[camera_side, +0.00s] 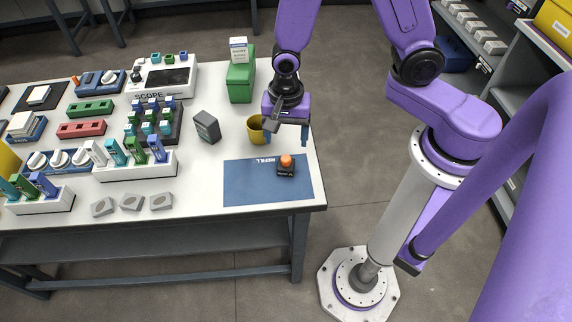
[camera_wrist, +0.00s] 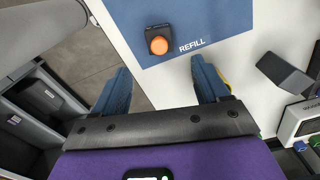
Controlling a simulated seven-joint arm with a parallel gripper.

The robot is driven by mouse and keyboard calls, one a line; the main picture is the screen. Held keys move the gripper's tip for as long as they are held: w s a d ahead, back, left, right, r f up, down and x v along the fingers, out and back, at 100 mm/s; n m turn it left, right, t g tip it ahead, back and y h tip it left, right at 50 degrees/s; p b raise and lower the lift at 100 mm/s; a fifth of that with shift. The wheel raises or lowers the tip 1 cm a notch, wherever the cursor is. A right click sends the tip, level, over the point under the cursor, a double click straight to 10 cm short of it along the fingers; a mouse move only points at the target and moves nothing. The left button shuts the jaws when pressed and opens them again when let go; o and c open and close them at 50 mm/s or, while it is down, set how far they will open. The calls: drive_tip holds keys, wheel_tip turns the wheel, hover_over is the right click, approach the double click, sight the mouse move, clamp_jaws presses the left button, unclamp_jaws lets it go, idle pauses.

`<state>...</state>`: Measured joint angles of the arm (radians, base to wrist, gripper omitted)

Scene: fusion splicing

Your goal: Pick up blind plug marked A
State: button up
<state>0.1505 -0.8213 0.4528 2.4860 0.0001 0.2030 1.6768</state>
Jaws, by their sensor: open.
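No letter A can be read in either view, so I cannot tell which thing is the blind plug marked A. A small black block with an orange round top (camera_side: 286,165) sits on the blue mat (camera_side: 240,188); the block also shows in the wrist view (camera_wrist: 158,41), ahead of my fingers. A dark rack (camera_side: 178,133) holds several blue, green and teal pieces. Three grey blocks (camera_side: 131,202) lie at the table's front. My gripper (camera_side: 286,136) is open and empty, above the table's right side, behind the block; its blue fingers show in the wrist view (camera_wrist: 160,72).
A yellow cup (camera_side: 256,130) stands close to my gripper's left. A dark grey box (camera_side: 207,127) and a green bin (camera_side: 240,84) stand farther left and back. White holders (camera_side: 135,171) with upright coloured tools fill the left. The mat is mostly bare.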

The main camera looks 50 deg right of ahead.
sight(286, 158)
drive_tip(key=shift+s+a+f, duration=0.1)
drive_tip(key=shift+f, duration=2.25)
drive_tip(key=shift+s+a+f, duration=0.1)
drive_tip(key=shift+f, duration=2.25)
drive_tip(key=c, duration=1.2)
